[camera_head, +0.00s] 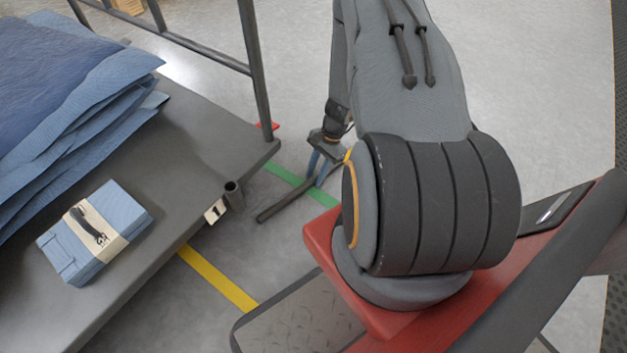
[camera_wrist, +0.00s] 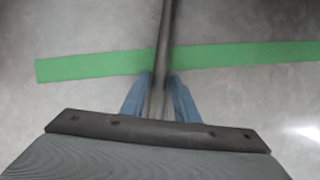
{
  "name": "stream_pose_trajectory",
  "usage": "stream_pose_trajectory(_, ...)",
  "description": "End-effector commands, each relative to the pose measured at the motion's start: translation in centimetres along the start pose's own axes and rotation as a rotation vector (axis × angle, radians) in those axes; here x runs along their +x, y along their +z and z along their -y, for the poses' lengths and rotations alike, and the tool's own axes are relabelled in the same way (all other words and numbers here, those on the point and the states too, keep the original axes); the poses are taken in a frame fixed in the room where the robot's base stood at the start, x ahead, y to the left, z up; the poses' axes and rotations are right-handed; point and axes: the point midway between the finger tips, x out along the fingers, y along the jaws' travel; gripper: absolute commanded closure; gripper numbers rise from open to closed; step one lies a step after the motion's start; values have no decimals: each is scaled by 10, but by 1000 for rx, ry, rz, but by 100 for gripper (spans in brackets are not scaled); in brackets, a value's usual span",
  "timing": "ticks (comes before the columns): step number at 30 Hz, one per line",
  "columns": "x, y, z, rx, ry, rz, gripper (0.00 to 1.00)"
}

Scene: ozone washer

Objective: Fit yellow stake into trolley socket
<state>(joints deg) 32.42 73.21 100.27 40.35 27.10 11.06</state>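My gripper (camera_head: 322,155) hangs over the floor, right of the trolley (camera_head: 195,130). Its blue fingers are shut on a dark grey rod (camera_head: 285,201), apparently the stake. In the wrist view, the rod (camera_wrist: 166,40) runs between the fingertips (camera_wrist: 159,84) to the top edge. In the head view it points down-left, its free end apart from the trolley. A small yellow patch shows near its other end, beside my arm; I cannot tell whether it belongs to the rod. A short dark tubular socket (camera_head: 233,192) stands upright and empty-looking at the trolley deck's edge, near a label "1" (camera_head: 214,211).
Blue folded sheets (camera_head: 60,90) and a banded blue bundle (camera_head: 98,232) lie on the deck. A dark metal frame (camera_head: 255,75) rises at its far corner. Green (camera_head: 283,177) and yellow (camera_head: 215,277) floor lines cross the gap. The grey floor beyond is clear.

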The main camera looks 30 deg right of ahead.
Motion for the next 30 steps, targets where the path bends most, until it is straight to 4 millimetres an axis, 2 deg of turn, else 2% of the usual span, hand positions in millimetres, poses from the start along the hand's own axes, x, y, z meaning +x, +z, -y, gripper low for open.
stream_pose_trajectory(1, 0, 0, 0, 0, 0, 0, 81)
stream_pose_trajectory(4, 0, 0, 0, 0, 0, 0, 98)
stream_pose_trajectory(5, 0, 0, 0, 0, 0, 0, 100)
stream_pose_trajectory(16, -5, 2, 0, -1, -1, 0, 100)
stream_pose_trajectory(20, -21, 8, 0, -3, -1, 0, 100)
stream_pose_trajectory(30, -77, 32, 0, -2, -1, -1, 100)
